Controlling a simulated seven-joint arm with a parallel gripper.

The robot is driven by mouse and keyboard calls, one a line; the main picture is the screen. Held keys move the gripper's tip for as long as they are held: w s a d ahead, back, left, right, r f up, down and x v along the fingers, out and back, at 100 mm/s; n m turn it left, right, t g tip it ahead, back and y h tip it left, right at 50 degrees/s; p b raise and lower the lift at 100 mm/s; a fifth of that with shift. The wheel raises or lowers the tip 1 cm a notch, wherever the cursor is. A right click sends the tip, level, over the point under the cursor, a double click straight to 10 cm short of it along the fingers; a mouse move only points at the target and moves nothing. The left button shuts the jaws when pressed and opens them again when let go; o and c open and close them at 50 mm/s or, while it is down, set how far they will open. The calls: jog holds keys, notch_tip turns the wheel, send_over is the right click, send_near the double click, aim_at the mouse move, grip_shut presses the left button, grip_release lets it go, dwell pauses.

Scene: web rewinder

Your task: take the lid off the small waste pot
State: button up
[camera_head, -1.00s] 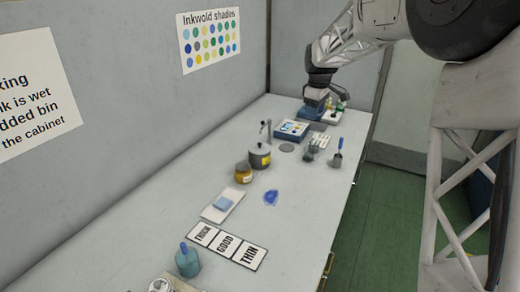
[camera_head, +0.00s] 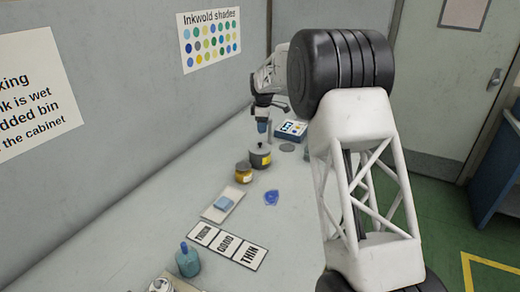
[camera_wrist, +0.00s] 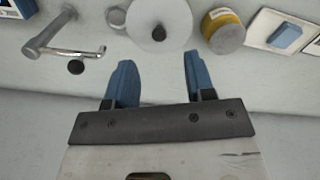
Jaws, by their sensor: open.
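In the head view my gripper (camera_head: 262,125) hangs above the bench just behind the pot.
A yellow-banded jar (camera_head: 243,172) stands close beside the pot. A colour-dotted box (camera_head: 291,131) is behind.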

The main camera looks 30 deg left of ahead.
aim_at(260, 143)
jog(key=shift+a+f, duration=0.5)
jog(key=shift+a, duration=0.25)
jog(key=shift+f, duration=0.1)
jog(key=shift+f, duration=1.2)
jog(key=shift+f, duration=0.1)
jog(key=shift+d+f, duration=0.15)
jog(key=shift+f, duration=2.4)
grip_shut()
